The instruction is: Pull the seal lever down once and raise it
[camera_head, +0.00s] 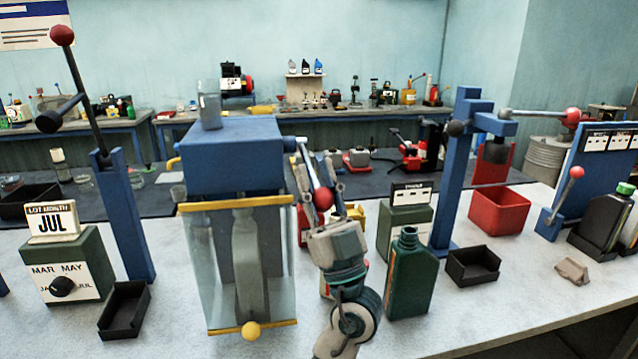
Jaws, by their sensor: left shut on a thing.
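A blue boxy machine (232,158) stands left of centre, with a clear yellow-edged guard (215,290) below its head. A lever (305,158) with a red ball knob (323,199) comes off the right side of the head and slopes down to the right. My left gripper (321,182) is shut on this lever at its knob, with one finger on each side, pointing up and away from me. A grey bottle-like shape (247,262) shows behind the guard. My right gripper is not in view.
A dark green bottle (411,275) stands close to the right of my left gripper. A blue press (462,150) with a red-knobbed lever (571,117) and a red bin (499,210) are farther right. Small black trays (472,266) lie nearby. The front right tabletop is mostly clear.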

